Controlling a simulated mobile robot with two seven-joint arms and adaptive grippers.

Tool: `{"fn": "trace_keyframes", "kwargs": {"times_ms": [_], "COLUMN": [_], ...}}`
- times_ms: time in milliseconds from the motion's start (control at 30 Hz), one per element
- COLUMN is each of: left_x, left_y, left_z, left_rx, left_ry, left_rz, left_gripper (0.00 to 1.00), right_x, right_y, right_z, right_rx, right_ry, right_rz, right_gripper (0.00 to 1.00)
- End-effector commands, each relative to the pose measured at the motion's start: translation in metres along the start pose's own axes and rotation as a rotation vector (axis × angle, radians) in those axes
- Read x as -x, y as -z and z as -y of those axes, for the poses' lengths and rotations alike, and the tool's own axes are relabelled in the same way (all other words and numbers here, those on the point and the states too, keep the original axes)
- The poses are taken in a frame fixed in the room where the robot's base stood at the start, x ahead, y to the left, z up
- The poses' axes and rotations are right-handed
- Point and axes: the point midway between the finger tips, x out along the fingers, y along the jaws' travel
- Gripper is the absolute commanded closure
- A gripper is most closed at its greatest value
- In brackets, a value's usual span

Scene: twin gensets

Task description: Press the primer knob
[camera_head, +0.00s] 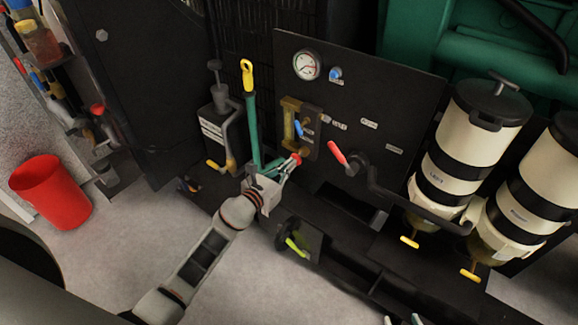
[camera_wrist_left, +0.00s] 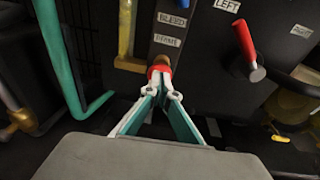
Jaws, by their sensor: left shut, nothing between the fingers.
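The red primer knob (camera_head: 296,158) sticks out low on the black panel's brass-coloured block. In the left wrist view the red knob (camera_wrist_left: 160,70) is below a label that seems to read PRIME. My left gripper (camera_head: 290,166) is shut with nothing between its fingers. Its tips (camera_wrist_left: 164,94) are right at the knob's front and partly cover it; I cannot tell whether they touch. Of my right gripper (camera_head: 402,319) only two fingertips show at the bottom edge, apart from each other.
A red-handled lever (camera_head: 337,153) is right of the knob, under a LEFT label. A green lever with a yellow end (camera_head: 247,75) rises at left. A gauge (camera_head: 306,65) is above. Two cream filter canisters (camera_head: 450,150) (camera_head: 535,195) stand at right. A red bin (camera_head: 50,190) is on the floor.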

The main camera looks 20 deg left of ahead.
Motion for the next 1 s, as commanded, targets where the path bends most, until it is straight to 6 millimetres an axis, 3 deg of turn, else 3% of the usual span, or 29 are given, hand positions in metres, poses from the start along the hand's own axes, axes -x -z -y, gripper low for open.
{"fn": "trace_keyframes", "kwargs": {"times_ms": [167,433,1000], "left_x": [-0.002,-0.026,-0.024], "left_y": [-0.001,-0.004,-0.005], "left_z": [0.000,0.001,-0.007], "left_rx": [0.000,-0.001,-0.003], "left_ry": [0.000,0.000,-0.001], "left_rz": [0.000,0.000,0.001], "left_gripper": [1.00,1.00,1.00], "right_x": [0.000,0.000,-0.001], "right_y": [0.000,0.000,0.001], "right_z": [0.000,0.000,0.000], "right_rx": [0.000,0.000,-0.001], "right_ry": [0.000,0.000,0.000], "right_rz": [0.000,0.001,0.000], "right_gripper": [0.60,0.60,0.60]}}
